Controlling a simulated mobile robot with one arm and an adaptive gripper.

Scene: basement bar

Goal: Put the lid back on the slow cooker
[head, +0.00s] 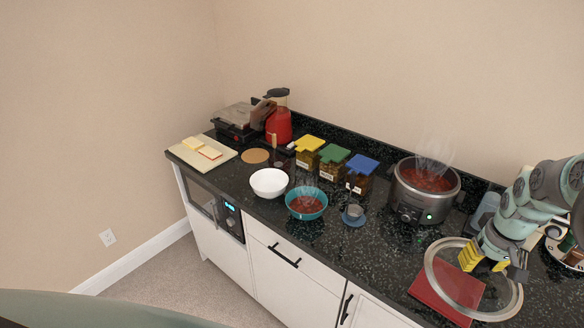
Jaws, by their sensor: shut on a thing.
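The slow cooker (408,205) stands on the dark counter at the right, open and steaming, with red food inside. Its round glass lid (441,290), with a pale rim, is in front of it, over a flat red mat (426,291). My gripper (484,266), with yellow fingertips, is shut on the lid near its middle. The fingers hide the knob. I cannot tell whether the lid rests on the mat or hangs just above it.
A teal bowl of red food (306,203), a white bowl (269,182) and a small cup on a blue saucer (353,215) stand left of the cooker. Jars with yellow, green and blue lids (361,166) line the back. A grey item (484,213) is right of the cooker.

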